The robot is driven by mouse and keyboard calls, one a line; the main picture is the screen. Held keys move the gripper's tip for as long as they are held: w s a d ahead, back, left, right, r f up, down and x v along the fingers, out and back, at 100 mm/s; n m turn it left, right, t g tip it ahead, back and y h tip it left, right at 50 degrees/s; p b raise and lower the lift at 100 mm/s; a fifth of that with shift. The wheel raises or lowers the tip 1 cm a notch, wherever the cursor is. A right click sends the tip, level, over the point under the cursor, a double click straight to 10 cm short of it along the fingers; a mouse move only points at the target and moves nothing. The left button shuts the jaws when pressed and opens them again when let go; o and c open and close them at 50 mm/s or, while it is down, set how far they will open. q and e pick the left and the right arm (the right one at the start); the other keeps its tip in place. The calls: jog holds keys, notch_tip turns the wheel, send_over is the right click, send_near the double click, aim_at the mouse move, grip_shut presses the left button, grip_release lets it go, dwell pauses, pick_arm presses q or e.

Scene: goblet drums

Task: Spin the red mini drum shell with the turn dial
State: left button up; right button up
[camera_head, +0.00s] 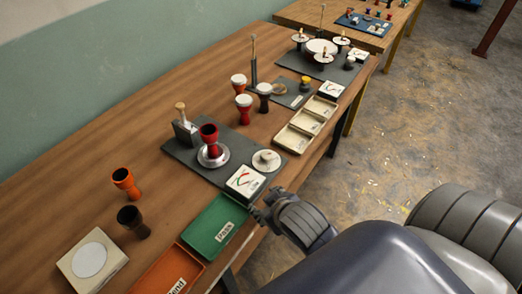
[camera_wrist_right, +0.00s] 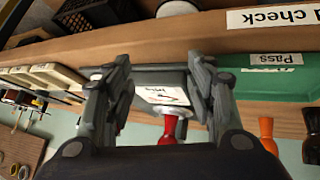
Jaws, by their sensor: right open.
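The red mini drum shell (camera_head: 209,132) stands upright on a silver turntable (camera_head: 222,158) on a dark grey board. To its right on the board is the turn dial, a pale disc with a small knob (camera_head: 266,160). A white gauge box (camera_head: 245,183) sits at the board's front edge. My right gripper (camera_head: 260,211) is at the table's front edge, near the gauge and apart from the dial. In the right wrist view, its open fingers (camera_wrist_right: 157,75) frame the gauge (camera_wrist_right: 164,96), with the red shell (camera_wrist_right: 170,128) beyond. I cannot make out the dial there. My left gripper is out of view.
A green Pass tray (camera_head: 218,228) and an orange tray (camera_head: 166,268) lie along the front edge. Finished drums (camera_head: 243,108) and cream bins (camera_head: 296,138) are farther back. Open floor lies right of the table.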

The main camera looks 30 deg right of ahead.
jog(key=w+a+r+n+t+y, duration=0.25)
jog(key=w+r+n+t, duration=0.25)
jog(key=w+r+t, duration=1)
jog(key=w+a+r+n+g+y, duration=0.1)
jog(key=a+r+n+g+y, duration=0.8)
jog(key=a+r+n+y, duration=0.7)
jog(key=n+g+h, duration=0.8)
jog(key=g+h, duration=0.6)
jog(key=h, duration=0.3)
send_near(267, 154)
notch_tip(267, 154, down, 9)
jog(key=shift+a+r+p, duration=0.2)
jog(key=shift+p, duration=0.8)
